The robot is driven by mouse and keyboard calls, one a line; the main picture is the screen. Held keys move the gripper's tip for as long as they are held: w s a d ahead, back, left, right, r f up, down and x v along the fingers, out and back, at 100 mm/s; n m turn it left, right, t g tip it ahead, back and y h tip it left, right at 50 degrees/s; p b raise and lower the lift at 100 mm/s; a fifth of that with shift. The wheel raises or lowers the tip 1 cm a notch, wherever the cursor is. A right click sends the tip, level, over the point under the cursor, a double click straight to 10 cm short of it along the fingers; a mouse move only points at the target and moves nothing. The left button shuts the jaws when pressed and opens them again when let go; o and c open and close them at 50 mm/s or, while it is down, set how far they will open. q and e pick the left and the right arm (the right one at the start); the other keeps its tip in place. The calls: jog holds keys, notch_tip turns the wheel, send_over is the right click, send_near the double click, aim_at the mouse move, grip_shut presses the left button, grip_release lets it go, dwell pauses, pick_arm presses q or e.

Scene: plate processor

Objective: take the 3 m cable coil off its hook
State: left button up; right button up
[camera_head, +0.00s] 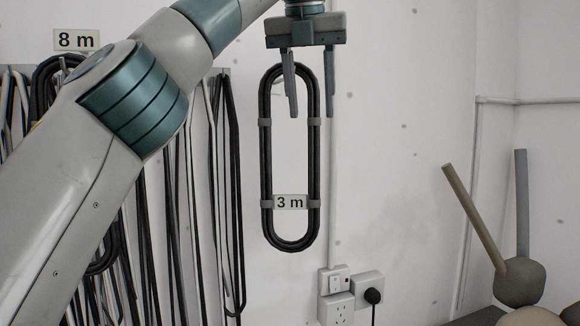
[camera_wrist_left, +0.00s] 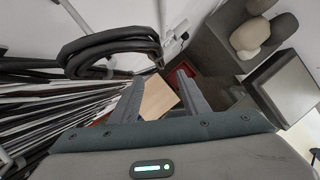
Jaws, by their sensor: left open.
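The 3 m cable coil (camera_head: 267,160) is a long dark oval loop with grey ties and a "3 m" label, hanging upright against the white wall. A dark loop that looks like this coil shows in the wrist view (camera_wrist_left: 110,43), up and left of the fingers. My left gripper (camera_head: 309,112) is open and empty, fingers pointing down over the coil's upper part. In the head view one finger overlaps the loop's inside and the other lies just right of its right strand. The depth gap is unclear. The hook is mostly hidden behind the gripper. My right gripper is not in view.
Many cables (camera_head: 225,190) hang close on the left, partly behind my left arm, under an "8 m" sign (camera_head: 76,40). Wall sockets (camera_head: 337,307) with a black plug (camera_head: 373,296) sit below right. A rounded object with two sticks (camera_head: 519,281) stands at lower right.

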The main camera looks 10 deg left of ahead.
aim_at(313, 164)
pick_arm(q)
jog(key=x, duration=0.8)
jog(key=shift+w+f+p, duration=0.1)
jog(key=shift+p, duration=0.2)
jog(key=shift+s+p+x, duration=0.2)
jog(key=shift+p+x, duration=0.6)
jog(key=shift+x, duration=0.35)
jog(key=shift+p+x, duration=0.5)
jog(key=shift+x, duration=0.5)
jog(key=shift+w+a+f, duration=0.1)
jog(key=shift+f, duration=0.5)
jog(key=shift+r, duration=0.1)
grip_shut()
